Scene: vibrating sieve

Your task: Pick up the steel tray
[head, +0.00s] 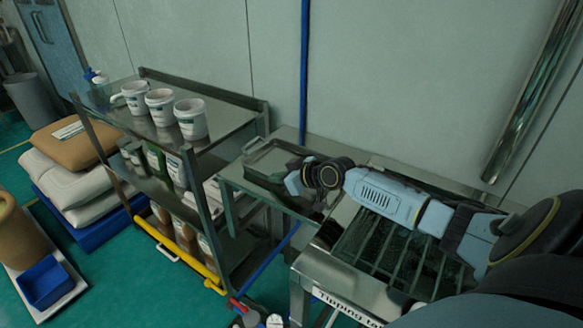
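The steel tray (252,171) is a shallow rectangular metal tray on the small steel table (233,185) in the middle of the head view. My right arm comes in from the right, and its gripper (294,178) is at the tray's right side. The wrist and gripper cover the tray's right part. The fingers are small and dark, so I cannot tell whether they are open or shut, or whether they touch the tray. The tray appears to lie flat on the table. My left gripper is not in view.
A steel shelf cart (235,112) with white tubs (190,119) stands left of the small table. A steel tipping table (318,268) with a grate lies under my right arm. A blue pole (304,60) rises against the wall. Stacked sacks (75,185) lie far left.

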